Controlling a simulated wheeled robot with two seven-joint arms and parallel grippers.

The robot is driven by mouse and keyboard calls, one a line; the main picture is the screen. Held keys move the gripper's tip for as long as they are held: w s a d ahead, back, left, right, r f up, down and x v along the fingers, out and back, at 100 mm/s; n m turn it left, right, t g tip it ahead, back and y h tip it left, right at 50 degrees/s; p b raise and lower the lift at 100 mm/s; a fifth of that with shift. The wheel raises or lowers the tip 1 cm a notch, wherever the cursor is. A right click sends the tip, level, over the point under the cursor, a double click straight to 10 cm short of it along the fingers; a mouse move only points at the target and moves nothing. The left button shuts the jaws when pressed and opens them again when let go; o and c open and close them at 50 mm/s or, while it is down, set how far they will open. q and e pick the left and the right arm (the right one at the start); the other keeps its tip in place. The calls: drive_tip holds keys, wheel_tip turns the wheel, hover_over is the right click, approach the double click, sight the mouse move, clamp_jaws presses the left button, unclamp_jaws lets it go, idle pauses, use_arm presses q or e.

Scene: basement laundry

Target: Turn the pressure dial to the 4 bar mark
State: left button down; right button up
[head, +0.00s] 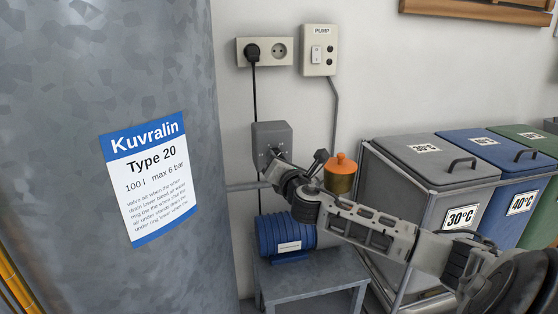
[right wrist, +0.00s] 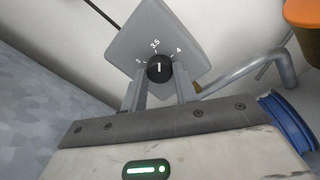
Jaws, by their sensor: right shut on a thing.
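The grey pressure box (head: 270,132) is on the wall below the socket, and its face (right wrist: 150,30) fills the top middle of the right wrist view. On it is the round black pressure dial (right wrist: 159,69) with a white pointer line and marks 3, 3.5 and 4. The pointer is upright in that view, close to the 3.5 mark and short of 4. My right gripper (head: 274,163) reaches the box front; its two fingers (right wrist: 161,76) are shut on the dial from both sides. In the head view the gripper mostly hides the dial. My left gripper is not in view.
A large grey tank (head: 95,70) stands at the left. A blue pump (head: 284,237) sits on a grey stand below the box, with an orange-topped brass part (head: 341,175) beside it. A socket (head: 265,52), a PUMP switch (head: 319,50) and laundry bins (head: 425,160) are nearby.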

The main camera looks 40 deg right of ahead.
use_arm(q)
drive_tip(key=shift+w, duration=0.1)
use_arm(e)
drive_tip(key=m, duration=0.9)
drive_tip(key=shift+f+h, duration=0.1)
drive_tip(key=shift+h, duration=0.3)
drive_tip(key=shift+m, duration=0.3)
drive_tip(key=o, duration=1)
use_arm(q)
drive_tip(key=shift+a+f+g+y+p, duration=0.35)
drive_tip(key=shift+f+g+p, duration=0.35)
drive_tip(key=shift+p, duration=0.45)
use_arm(e)
drive_tip(key=v, duration=1.6)
drive_tip(key=shift+f, duration=0.1)
